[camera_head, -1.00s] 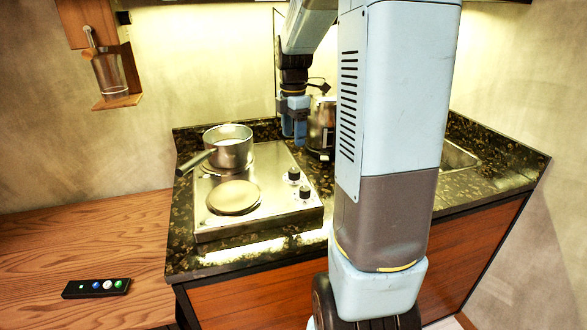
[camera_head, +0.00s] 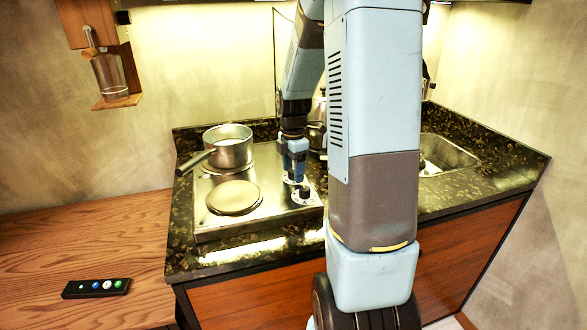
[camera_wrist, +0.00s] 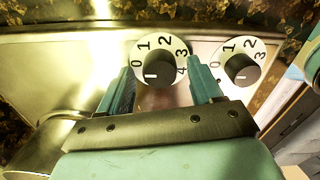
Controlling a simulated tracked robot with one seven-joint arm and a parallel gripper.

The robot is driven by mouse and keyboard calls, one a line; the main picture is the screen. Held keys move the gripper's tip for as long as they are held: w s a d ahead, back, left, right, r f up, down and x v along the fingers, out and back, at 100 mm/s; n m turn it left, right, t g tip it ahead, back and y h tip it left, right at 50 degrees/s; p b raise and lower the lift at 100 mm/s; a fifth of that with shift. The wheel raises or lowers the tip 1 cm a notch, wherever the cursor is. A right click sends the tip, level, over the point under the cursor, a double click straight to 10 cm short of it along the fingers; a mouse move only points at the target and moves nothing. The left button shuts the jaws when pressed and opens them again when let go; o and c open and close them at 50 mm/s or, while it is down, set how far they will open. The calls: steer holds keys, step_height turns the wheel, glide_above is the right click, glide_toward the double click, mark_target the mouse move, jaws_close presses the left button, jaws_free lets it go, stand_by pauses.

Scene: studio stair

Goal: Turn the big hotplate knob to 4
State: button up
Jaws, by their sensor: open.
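The cooker (camera_head: 265,210) has two black knobs on white dials at its right side. In the wrist view, one knob (camera_wrist: 159,70) sits between the fingertips of my gripper (camera_wrist: 162,68), with its dial numbers 0 to 4 around it. Its white mark is on the lower left part, nearest the 0. My gripper (camera_head: 295,178) is open, one finger on each side of this rear knob; I cannot tell whether they touch it. The front knob (camera_wrist: 243,68) is to the right, apart from the fingers; it shows in the head view (camera_head: 305,192). Which knob serves the big hotplate is not clear.
A pot (camera_head: 230,152) stands on the rear hotplate, its handle pointing left. The front hotplate (camera_head: 234,198) is bare. A kettle (camera_head: 316,135), partly hidden, is behind my arm, and a sink (camera_head: 448,155) is to the right. A black button box (camera_head: 97,288) lies on the wooden table.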

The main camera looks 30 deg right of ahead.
steer(key=shift+c, duration=0.2)
steer(key=c, duration=1)
